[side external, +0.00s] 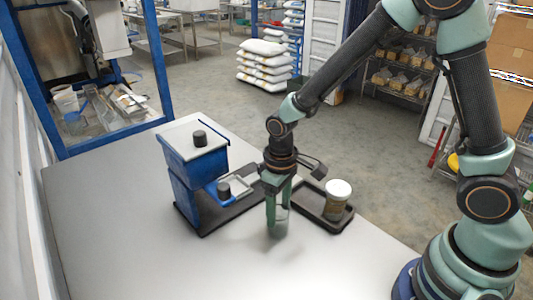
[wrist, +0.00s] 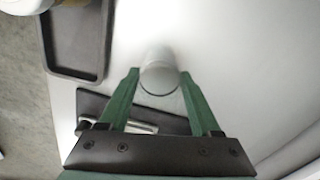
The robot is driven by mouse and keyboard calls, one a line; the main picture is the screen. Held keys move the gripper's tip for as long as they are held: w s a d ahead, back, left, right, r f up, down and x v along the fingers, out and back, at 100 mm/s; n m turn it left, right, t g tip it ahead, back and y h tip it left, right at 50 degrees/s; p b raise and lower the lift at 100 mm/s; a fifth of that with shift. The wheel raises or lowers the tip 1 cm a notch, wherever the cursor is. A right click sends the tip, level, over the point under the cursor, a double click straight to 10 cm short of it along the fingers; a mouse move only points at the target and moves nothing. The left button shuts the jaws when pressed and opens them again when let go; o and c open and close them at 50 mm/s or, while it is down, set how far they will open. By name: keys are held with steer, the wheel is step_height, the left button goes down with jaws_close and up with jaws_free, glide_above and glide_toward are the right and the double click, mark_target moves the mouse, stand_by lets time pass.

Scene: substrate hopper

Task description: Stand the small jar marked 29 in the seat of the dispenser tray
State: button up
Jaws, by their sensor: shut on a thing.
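My gripper (side external: 276,212) points down over the grey table, in front of the blue dispenser. It is shut on a small grey jar (side external: 281,224), upright and low at the table; I cannot tell whether it touches the top. In the wrist view the jar (wrist: 159,74) sits between the green fingertips (wrist: 160,80). No number on it can be read. The blue dispenser (side external: 190,160) stands left of my gripper on a black base (side external: 215,219), with a pale frame at its right side. The seat itself cannot be made out clearly, partly hidden by my gripper.
A dark shallow tray (side external: 313,214) right of my gripper holds a larger white-lidded jar (side external: 338,199); the tray (wrist: 75,70) is at upper left in the wrist view. The table (side external: 120,220) is clear at left and front. A blue-framed bench stands behind left.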

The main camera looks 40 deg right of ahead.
steer(key=shift+f, duration=0.2)
steer(key=o, duration=1.2)
step_height(320, 180, up, 8)
steer(key=shift+f, duration=0.25)
steer(key=s+d+r+m+t, duration=0.1)
steer(key=s+d+r+t, duration=0.1)
steer(key=r, duration=0.4)
steer(key=s+d+r+m+t, duration=0.2)
steer(key=s+d+r+t, duration=0.1)
steer(key=d+r, duration=0.4)
steer(key=shift+s+d+t, duration=0.25)
steer(key=shift+s+t, duration=0.05)
steer(key=shift+s, duration=0.5)
